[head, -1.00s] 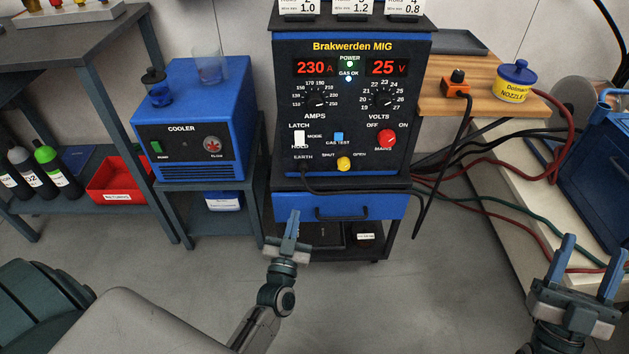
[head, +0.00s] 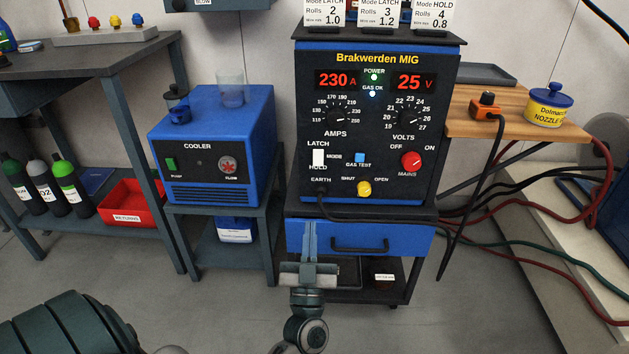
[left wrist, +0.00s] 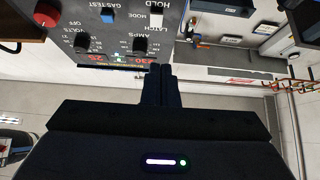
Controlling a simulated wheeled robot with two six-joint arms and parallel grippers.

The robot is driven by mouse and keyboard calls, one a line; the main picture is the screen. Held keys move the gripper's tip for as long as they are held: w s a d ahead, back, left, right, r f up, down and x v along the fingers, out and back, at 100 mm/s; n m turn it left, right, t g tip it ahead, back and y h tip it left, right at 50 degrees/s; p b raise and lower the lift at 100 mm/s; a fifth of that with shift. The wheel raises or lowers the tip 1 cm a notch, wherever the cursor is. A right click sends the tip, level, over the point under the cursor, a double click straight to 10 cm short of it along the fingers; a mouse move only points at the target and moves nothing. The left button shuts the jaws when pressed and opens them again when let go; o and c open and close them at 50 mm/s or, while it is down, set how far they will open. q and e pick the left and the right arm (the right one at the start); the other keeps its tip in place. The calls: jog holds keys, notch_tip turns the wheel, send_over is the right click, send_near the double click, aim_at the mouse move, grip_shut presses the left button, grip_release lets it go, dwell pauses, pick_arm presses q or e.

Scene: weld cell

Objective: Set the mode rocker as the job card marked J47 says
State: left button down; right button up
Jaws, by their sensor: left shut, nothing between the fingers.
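The mode rocker (head: 318,157) is a small white switch on the lower left of the dark Brakwerden MIG panel (head: 440,135), between LATCH above and HOLD below. Which side is pressed I cannot tell. Three job cards stand on top: the left card (head: 331,12) and middle card (head: 379,12) read Mode LATCH, the right card (head: 430,14) Mode HOLD. Their tops are cut off, so no J47 shows. My left gripper (head: 309,227) is shut and empty, below the rocker, before the blue drawer. The left wrist view shows its fingers (left wrist: 161,75) and the rocker (left wrist: 156,20), upside down.
Near the rocker are the amps knob (head: 336,117), blue gas test button (head: 360,158), yellow knob (head: 364,188) and red mains knob (head: 411,160). A dark cable hangs across the drawer (head: 420,237). The blue cooler (head: 218,145) stands left; a wooden shelf (head: 468,122) is right.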

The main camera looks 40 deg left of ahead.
aim_at(314, 162)
pick_arm(q)
jog(key=x, duration=0.4)
jog(key=w+f+b+x, duration=0.1)
jog(key=x, duration=0.3)
jog(key=f+b+x, duration=0.1)
jog(key=x, duration=0.3)
jog(key=shift+w+a, duration=0.3)
jog(key=shift+a, duration=0.15)
jog(key=shift+w+a+r, duration=0.1)
jog(key=shift+w+a, duration=0.1)
jog(key=shift+w, duration=0.05)
